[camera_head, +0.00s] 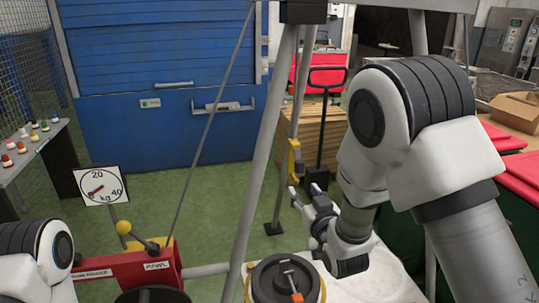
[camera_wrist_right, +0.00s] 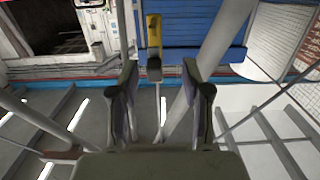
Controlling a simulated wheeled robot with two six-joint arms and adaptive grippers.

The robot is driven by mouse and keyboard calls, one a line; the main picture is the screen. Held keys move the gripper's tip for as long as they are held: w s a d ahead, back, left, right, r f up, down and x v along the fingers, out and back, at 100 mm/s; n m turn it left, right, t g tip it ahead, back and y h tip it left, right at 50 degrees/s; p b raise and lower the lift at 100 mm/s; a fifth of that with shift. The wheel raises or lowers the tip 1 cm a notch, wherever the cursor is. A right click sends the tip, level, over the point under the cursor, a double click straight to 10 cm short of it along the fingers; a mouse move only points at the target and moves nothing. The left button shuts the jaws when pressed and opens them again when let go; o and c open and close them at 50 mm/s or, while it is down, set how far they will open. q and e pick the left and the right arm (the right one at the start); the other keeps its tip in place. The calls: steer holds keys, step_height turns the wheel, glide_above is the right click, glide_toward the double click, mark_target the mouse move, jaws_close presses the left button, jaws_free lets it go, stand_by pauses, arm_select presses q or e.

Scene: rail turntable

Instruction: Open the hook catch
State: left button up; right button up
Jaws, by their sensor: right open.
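A narrow yellow piece (camera_head: 294,158), apparently the hook catch, is fixed to a slim grey post in the middle of the head view. In the right wrist view the yellow piece (camera_wrist_right: 154,32) stands upright with a dark block at its lower end, just beyond and between the fingertips. My right gripper (camera_head: 302,193) is open and empty, just below the yellow piece in the head view. Its two fingers (camera_wrist_right: 160,78) are apart in the wrist view, and I see no contact. Whether the catch is hooked is too small to tell. My left gripper is out of view.
Grey slanted posts (camera_head: 264,170) stand close to the left of my right gripper. A round dark drum (camera_head: 284,275) with an orange-tipped lever is below. A dial (camera_head: 101,186) and red pawl box (camera_head: 150,268) are left. Green floor (camera_head: 190,215) lies clear toward the blue shutter (camera_head: 160,100).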

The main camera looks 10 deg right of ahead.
mark_target(302, 165)
step_height(302, 165, up, 5)
steer(key=d+t, duration=0.1)
steer(key=d, duration=0.1)
steer(key=w, duration=0.2)
steer(key=w+a+p, duration=0.1)
steer(key=w, duration=0.1)
steer(key=w+p, duration=0.1)
steer(key=w, duration=0.2)
steer(key=shift+a+f, duration=0.35)
steer(key=shift+d, duration=0.35)
steer(key=shift+w+a, duration=0.1)
steer(key=shift+a, duration=0.05)
steer(key=c, duration=0.8)
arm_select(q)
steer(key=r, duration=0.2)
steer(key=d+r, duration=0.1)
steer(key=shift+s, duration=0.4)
arm_select(e)
jaws_close()
